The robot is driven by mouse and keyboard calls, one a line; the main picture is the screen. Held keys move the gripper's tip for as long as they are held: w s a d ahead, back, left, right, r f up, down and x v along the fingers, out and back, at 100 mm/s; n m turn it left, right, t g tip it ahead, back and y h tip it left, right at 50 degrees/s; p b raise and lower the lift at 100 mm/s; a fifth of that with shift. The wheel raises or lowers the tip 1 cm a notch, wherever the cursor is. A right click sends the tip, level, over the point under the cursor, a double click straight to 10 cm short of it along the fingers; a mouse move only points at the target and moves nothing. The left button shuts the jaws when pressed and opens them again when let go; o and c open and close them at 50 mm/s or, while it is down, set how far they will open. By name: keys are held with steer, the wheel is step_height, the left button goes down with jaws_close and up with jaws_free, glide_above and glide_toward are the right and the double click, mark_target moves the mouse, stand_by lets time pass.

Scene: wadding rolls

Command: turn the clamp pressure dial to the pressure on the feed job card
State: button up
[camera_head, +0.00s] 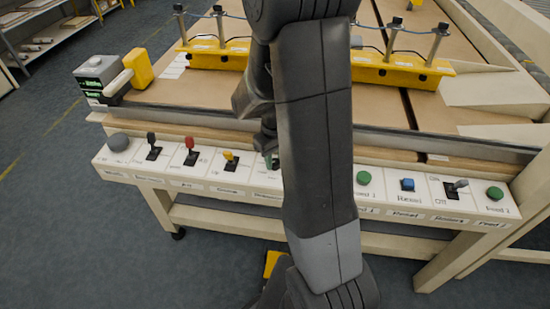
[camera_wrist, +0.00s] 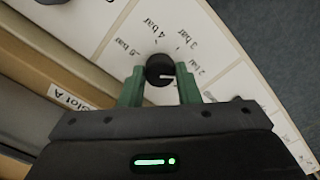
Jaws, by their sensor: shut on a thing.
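The clamp pressure dial (camera_wrist: 158,64) is a round black knob with a short white pointer mark, on a white panel (camera_wrist: 235,85) in the wrist view. Labels reading 2, 3, 4 and probably 5 bar curve around it. The white mark points roughly to the right in the picture, near the 2 bar label (camera_wrist: 197,71). My gripper (camera_wrist: 160,82) has its green fingers on both sides of the dial, shut on it. In the head view my arm hides the dial, and only a bit of green finger shows. I cannot make out a feed job card.
The control panel (camera_head: 225,187) carries a grey knob (camera_head: 118,142), black, red and yellow levers, green buttons (camera_head: 363,178), a blue button (camera_head: 407,184) and a toggle. Behind it lies the machine bed with yellow clamp bars (camera_head: 400,74). A grey box (camera_head: 97,70) stands at left.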

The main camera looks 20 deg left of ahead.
mark_target(275, 161)
steer(key=shift+w+r+n, duration=0.1)
steer(key=shift+n, duration=0.2)
steer(key=o, duration=1)
steer(key=shift+c, duration=0.2)
step_height(275, 161, up, 14)
steer(key=shift+p, duration=0.45)
step_height(275, 161, down, 14)
steer(key=shift+f+b, duration=0.1)
steer(key=shift+b, duration=0.4)
